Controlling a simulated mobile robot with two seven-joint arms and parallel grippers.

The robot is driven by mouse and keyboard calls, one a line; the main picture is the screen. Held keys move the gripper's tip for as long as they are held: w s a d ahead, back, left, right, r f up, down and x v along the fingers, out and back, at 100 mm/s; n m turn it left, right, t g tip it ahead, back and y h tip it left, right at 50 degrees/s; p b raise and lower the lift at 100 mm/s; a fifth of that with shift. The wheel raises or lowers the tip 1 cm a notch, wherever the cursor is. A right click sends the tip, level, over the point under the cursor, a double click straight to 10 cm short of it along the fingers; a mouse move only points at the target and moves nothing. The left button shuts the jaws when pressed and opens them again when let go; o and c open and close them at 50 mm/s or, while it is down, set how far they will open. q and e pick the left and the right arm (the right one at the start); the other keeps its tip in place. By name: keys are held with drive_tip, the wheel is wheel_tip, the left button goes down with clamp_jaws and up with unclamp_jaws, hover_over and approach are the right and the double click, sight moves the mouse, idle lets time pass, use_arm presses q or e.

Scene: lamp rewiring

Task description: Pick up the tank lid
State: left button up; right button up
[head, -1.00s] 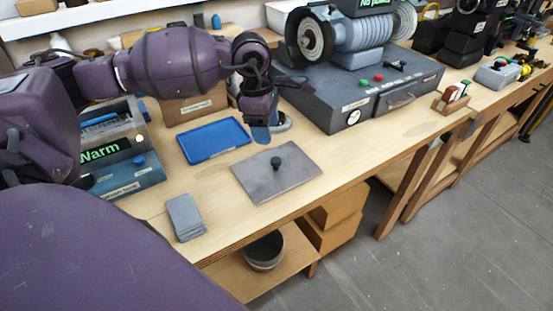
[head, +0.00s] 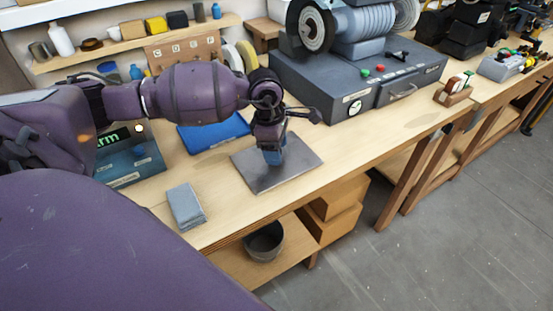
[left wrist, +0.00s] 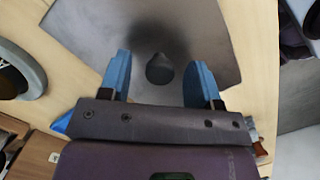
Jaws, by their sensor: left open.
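The tank lid (head: 290,172) is a flat grey metal plate lying on the wooden bench, in front of the blue tray. My left gripper (head: 273,156) is over the middle of the lid, pointing down, and hides its dark knob in the head view. In the left wrist view the lid (left wrist: 205,25) fills the upper middle. Its dark knob (left wrist: 160,69) stands between the two blue fingertips of my left gripper (left wrist: 161,75), with a gap on each side. The gripper is open and holds nothing. My right gripper is not in view.
The blue tray (head: 207,137) lies behind the lid, partly under my arm. The tank with a green display (head: 130,170) is at left. A stack of grey cloths or pads (head: 186,205) lies front left. The grinder base (head: 340,85) stands behind right. Bench to the lid's right is clear.

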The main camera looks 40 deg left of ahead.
use_arm(q)
drive_tip(key=shift+f, duration=0.4)
clamp_jaws()
drive_tip(key=shift+r, duration=0.1)
